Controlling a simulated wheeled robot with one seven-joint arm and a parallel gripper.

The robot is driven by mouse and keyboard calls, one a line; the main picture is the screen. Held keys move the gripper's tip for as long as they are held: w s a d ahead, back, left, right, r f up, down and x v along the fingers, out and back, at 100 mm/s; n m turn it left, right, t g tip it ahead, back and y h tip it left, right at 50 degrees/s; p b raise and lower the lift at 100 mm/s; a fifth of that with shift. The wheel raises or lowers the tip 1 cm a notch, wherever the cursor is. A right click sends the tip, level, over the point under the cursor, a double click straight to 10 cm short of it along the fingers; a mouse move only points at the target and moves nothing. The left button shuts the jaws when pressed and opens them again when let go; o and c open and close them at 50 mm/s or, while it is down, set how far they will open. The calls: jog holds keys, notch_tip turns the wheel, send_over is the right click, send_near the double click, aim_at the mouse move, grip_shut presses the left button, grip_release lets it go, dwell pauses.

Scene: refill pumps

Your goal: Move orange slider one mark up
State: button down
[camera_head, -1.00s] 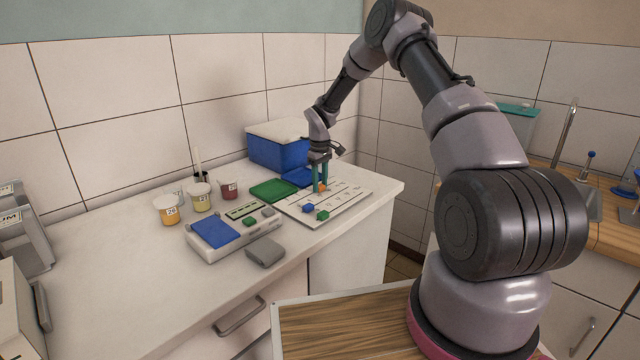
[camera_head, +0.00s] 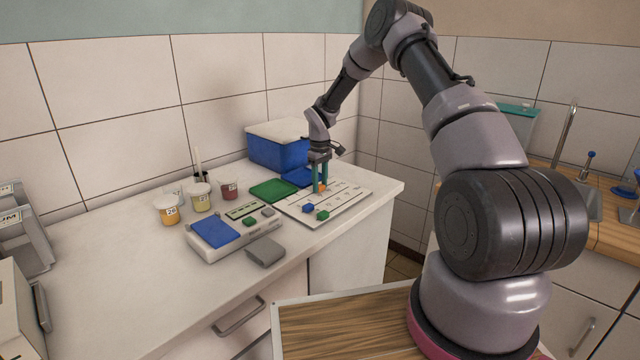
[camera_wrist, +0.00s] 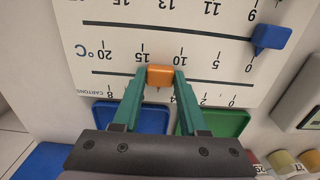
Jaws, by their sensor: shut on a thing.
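The orange slider (camera_wrist: 160,75) sits on a dark rail of the white scale board (camera_wrist: 185,40). It shows as a small orange spot in the head view (camera_head: 321,189). My gripper (camera_wrist: 160,80) is shut on it, with one green finger on each side.
A blue slider (camera_wrist: 271,37) sits on another rail; a green slider (camera_head: 322,215) is at the board's front. Green (camera_head: 273,190) and blue trays lie behind the board. A blue box (camera_head: 275,152) with a white lid stands at the back. A scale (camera_head: 235,235) and several cups are left.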

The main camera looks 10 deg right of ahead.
jog(key=shift+w+d, duration=0.8)
jog(key=shift+d, duration=0.2)
jog(key=shift+c, duration=2.2)
grip_release()
notch_tip(320, 180, up, 11)
